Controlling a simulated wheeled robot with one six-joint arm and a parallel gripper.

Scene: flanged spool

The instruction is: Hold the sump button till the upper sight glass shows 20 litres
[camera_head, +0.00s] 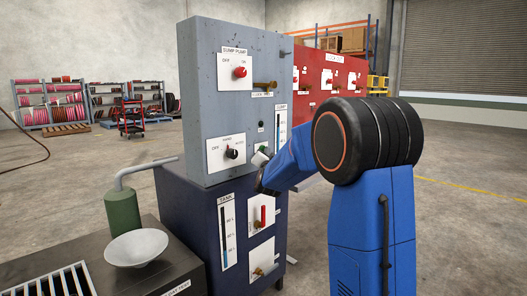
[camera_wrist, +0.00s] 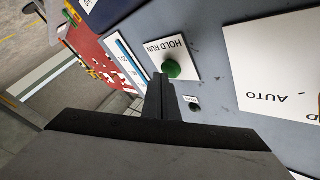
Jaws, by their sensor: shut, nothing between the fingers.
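A green button (camera_wrist: 172,69) sits on a white plate marked HOLD RUN, on the grey upper panel. It also shows small in the head view (camera_head: 261,125). My gripper (camera_wrist: 164,82) is shut and empty, its fingertips close to the button's edge in the wrist view. I cannot tell whether they touch it. In the head view my arm hides most of the gripper. The upper sight glass (camera_head: 282,128) is a narrow strip at the panel's right edge, with blue in it. It also shows in the wrist view (camera_wrist: 130,64). Its exact level is too small to read.
A selector with HAND, OFF and AUTO marks (camera_head: 232,153) and a red SUMP PUMP knob (camera_head: 240,72) are on the same panel. Below are the TANK glass (camera_head: 227,231) and a red lever (camera_head: 263,214). A white funnel (camera_head: 137,247) stands on the left bench. A red panel (camera_head: 330,85) is behind.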

